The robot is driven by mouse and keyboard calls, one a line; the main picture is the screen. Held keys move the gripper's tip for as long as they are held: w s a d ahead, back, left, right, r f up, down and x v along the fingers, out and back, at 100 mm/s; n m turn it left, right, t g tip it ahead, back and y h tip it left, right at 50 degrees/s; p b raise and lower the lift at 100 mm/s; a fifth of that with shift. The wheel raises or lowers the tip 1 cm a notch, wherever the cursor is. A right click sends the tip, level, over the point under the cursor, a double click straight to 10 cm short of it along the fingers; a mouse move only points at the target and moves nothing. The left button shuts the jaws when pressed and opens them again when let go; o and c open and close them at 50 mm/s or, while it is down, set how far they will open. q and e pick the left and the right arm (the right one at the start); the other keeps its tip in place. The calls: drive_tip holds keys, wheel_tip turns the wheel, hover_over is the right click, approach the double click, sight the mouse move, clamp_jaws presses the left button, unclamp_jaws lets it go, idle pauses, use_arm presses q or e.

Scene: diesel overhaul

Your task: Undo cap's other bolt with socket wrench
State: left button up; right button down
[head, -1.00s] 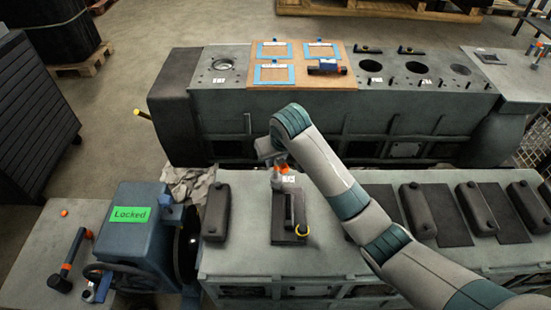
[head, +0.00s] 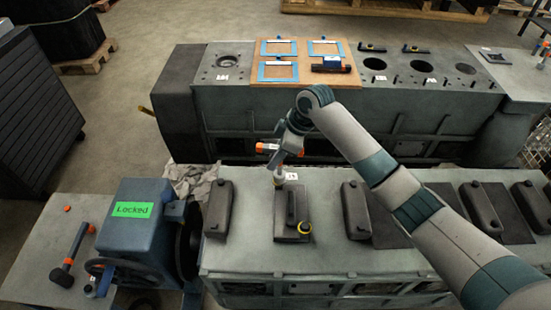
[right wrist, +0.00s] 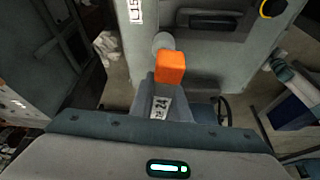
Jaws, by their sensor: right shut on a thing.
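The socket wrench (head: 266,147) has an orange handle end and a light grey socket (head: 279,177). My right gripper (head: 291,146) is shut on it, and its orange end points left. The socket points down at the far end of a dark block with a raised bar (head: 291,208), which looks like the cap. I cannot tell whether the socket sits on a bolt. In the right wrist view the wrench's orange part (right wrist: 171,66) is in front of the block. My left gripper is out of view.
A blue machine with a green "Locked" sign (head: 131,209) stands left of the engine block (head: 250,255). Dark covers (head: 356,210) stand along the block's top. A second block with a wooden board (head: 262,75) stands behind. A hammer-like tool (head: 62,275) lies at left.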

drive_tip(key=shift+s+d+f, duration=0.1)
drive_tip(key=shift+s+f, duration=0.1)
drive_tip(key=shift+f, duration=0.2)
drive_tip(key=shift+f+n+g+b, duration=0.1)
drive_tip(key=shift+n+g+b, duration=0.45)
drive_tip(key=shift+n, duration=0.45)
drive_tip(key=n+g+b, duration=0.1)
drive_tip(key=n+b, duration=0.1)
drive_tip(key=n, duration=0.1)
drive_tip(key=shift+d, duration=0.1)
drive_tip(key=n+g+h+b, duration=0.1)
drive_tip(key=n+b, duration=0.1)
drive_tip(key=n, duration=0.1)
drive_tip(key=n+b, duration=0.3)
drive_tip(key=n+g+h+b, duration=0.1)
drive_tip(key=n+b, duration=0.1)
drive_tip(key=n, duration=0.1)
drive_tip(key=shift+s+d+g+h, duration=0.25)
drive_tip(key=shift+s+g+h, duration=0.05)
drive_tip(key=shift+s+g, duration=0.05)
drive_tip(key=shift+n+h+b, duration=0.3)
drive_tip(key=shift+n+b, duration=0.2)
drive_tip(key=shift+d+r+n, duration=0.1)
drive_tip(key=shift+r+n, duration=0.15)
drive_tip(key=shift+n, duration=0.15)
drive_tip(key=shift+s+n, duration=0.1)
drive_tip(key=shift+n, duration=0.3)
